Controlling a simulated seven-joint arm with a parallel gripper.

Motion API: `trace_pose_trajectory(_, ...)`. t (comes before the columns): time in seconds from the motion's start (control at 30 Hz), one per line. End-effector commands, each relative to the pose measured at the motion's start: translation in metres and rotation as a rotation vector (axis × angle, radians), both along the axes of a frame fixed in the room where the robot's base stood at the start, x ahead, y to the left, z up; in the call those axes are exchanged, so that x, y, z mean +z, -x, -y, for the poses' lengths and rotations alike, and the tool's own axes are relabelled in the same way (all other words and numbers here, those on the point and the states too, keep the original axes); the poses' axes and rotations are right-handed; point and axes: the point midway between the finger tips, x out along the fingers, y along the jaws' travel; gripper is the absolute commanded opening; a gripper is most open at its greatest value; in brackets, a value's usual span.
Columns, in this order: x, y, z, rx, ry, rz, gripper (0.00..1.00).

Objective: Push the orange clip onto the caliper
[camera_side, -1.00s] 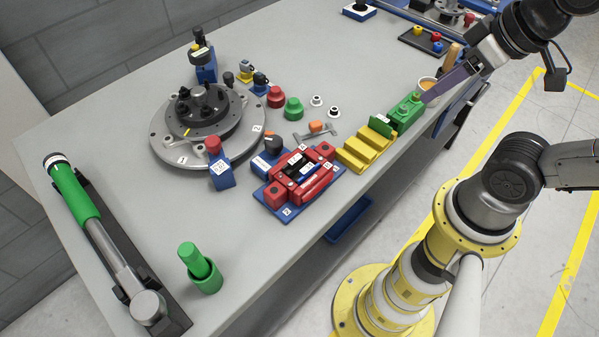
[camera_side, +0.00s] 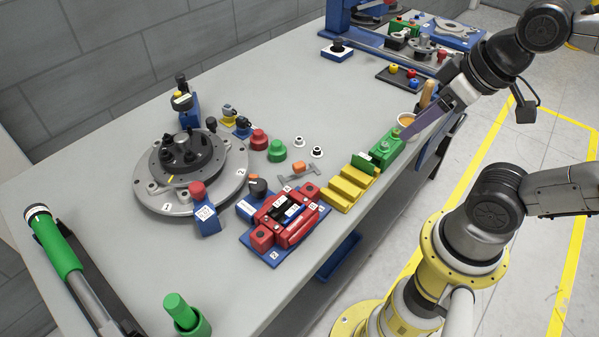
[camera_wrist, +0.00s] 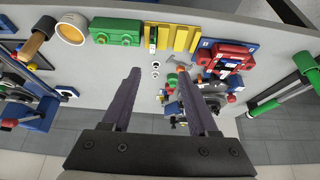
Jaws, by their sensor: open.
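The orange clip (camera_side: 298,168) is a small block at the middle of the grey caliper (camera_side: 312,174), which lies on the table just behind the red and blue fixture. I cannot tell whether the clip is seated on the caliper or only resting against it. A small orange piece, likely the clip, also shows in the wrist view (camera_wrist: 181,69). My gripper (camera_side: 407,133) is near the green block at the table's right edge, well to the right of the clip. In the wrist view its two long purple fingers stand wide apart with nothing between them.
The yellow stepped block (camera_side: 349,188) and green block (camera_side: 388,148) stand between my gripper and the caliper. The red and blue fixture (camera_side: 285,222) is in front of the caliper. White rings (camera_side: 316,152) and a green knob (camera_side: 277,151) lie behind it. A cup (camera_side: 406,120) stands near my gripper.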

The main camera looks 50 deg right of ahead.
Motion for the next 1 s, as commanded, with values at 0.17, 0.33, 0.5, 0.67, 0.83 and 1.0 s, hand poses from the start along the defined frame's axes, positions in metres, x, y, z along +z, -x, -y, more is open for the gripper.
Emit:
trace_pose_trajectory(0.17,0.000,0.000,0.000,0.000,0.000,0.000,0.60)
trace_pose_trajectory(0.33,0.000,0.000,0.000,0.002,0.001,0.000,0.51)
trace_pose_trajectory(0.5,0.001,0.000,0.000,0.075,0.040,-0.001,0.38)
trace_pose_trajectory(0.67,0.020,-0.015,0.000,0.245,0.132,0.015,0.38)
trace_pose_trajectory(0.83,0.034,-0.053,-0.006,0.485,0.234,-0.038,0.38)
trace_pose_trajectory(1.0,0.031,-0.101,-0.018,0.727,0.303,-0.122,0.38)
